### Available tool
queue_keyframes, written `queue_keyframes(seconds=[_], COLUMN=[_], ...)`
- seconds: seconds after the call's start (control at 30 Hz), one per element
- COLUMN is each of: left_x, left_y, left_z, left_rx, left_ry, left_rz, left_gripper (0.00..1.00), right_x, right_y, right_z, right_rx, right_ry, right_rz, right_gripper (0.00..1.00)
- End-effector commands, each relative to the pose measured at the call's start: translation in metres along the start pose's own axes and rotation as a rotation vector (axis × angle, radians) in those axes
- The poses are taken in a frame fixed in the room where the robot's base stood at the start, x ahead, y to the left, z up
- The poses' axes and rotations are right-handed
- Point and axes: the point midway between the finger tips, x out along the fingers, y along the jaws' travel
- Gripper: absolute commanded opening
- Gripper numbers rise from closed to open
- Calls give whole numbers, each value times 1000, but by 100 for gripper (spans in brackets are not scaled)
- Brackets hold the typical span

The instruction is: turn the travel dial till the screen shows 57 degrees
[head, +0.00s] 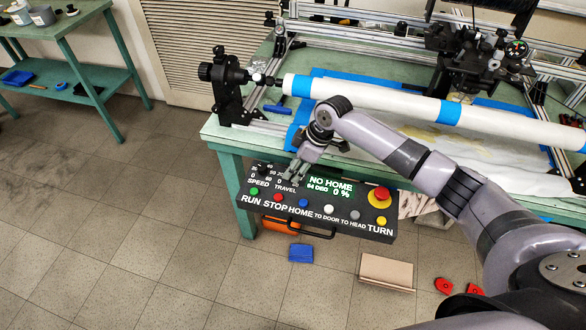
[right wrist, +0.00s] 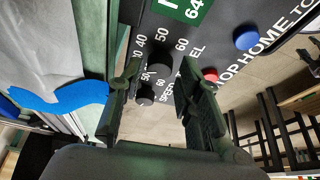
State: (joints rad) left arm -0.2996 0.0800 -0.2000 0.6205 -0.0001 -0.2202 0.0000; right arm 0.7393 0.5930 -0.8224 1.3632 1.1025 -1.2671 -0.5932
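The black control panel (head: 318,226) hangs on the front of the green table. Its green screen (head: 331,187) reads "NO HOME", with "64" and "0 %" below; the screen's edge with "64" also shows in the right wrist view (right wrist: 183,9). My right gripper (head: 293,177) is over the panel's dials and hides the travel dial in the head view. In the right wrist view the travel dial (right wrist: 158,62) lies between the spread fingertips of this gripper (right wrist: 160,68). I cannot tell whether they touch it. The speed dial (right wrist: 146,95) is just below it. My left gripper is not in view.
Below the dials is a row of coloured buttons, among them a red one (head: 278,198) and a blue one (head: 304,202). A red-and-yellow stop knob (head: 380,196) is at the panel's right. A long white roll (head: 400,103) lies above the table behind my arm.

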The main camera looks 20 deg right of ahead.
Motion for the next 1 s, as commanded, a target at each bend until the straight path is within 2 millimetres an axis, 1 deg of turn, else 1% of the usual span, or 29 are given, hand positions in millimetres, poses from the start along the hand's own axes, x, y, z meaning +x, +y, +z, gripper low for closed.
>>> queue_keyframes(seconds=[0.03, 0.17, 0.47, 0.93, 1.0], left_x=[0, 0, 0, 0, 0], left_y=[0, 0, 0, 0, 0], left_z=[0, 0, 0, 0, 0], left_rx=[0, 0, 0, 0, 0], left_ry=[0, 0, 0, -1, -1], left_rz=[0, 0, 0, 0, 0], left_gripper=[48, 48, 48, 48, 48], right_x=[5, 13, 14, 14, 14], right_y=[0, 0, 0, 0, 0], right_z=[0, 0, 0, 0, 0], right_rx=[1, -1, -1, -1, -1], right_ry=[-1, 0, -1, 0, 0], right_rz=[-1, 0, 0, 0, 0], right_gripper=[32, 32, 32, 0, 0])
